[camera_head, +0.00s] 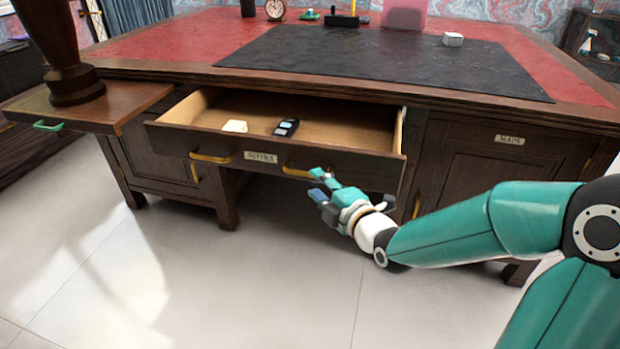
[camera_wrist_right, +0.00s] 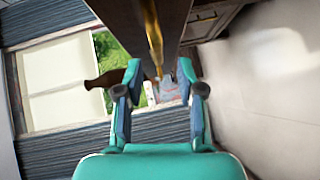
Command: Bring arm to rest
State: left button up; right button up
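My right arm (camera_head: 470,225) is teal and reaches in from the right, in front of the desk. My right gripper (camera_head: 321,184) is just in front of the open drawer, close to the right brass handle (camera_head: 303,172). In the right wrist view the two fingers of the gripper (camera_wrist_right: 160,82) stand apart, with a gap between them. A brass handle (camera_wrist_right: 153,35) runs along the dark drawer front in line with that gap. I cannot tell whether the fingers touch the handle. My left gripper is in neither view.
The drawer (camera_head: 350,150) is pulled out and holds a pale block (camera_head: 234,126) and a dark item (camera_head: 287,127). A pull-out board (camera_head: 135,97) at left bears a dark wooden pedestal (camera_head: 72,75). The desk top has a black mat (camera_head: 390,60). The floor (camera_head: 200,280) in front is clear.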

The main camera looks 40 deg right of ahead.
jog(key=shift+s+r, duration=0.1)
jog(key=shift+s, duration=0.7)
jog(key=shift+a, duration=0.1)
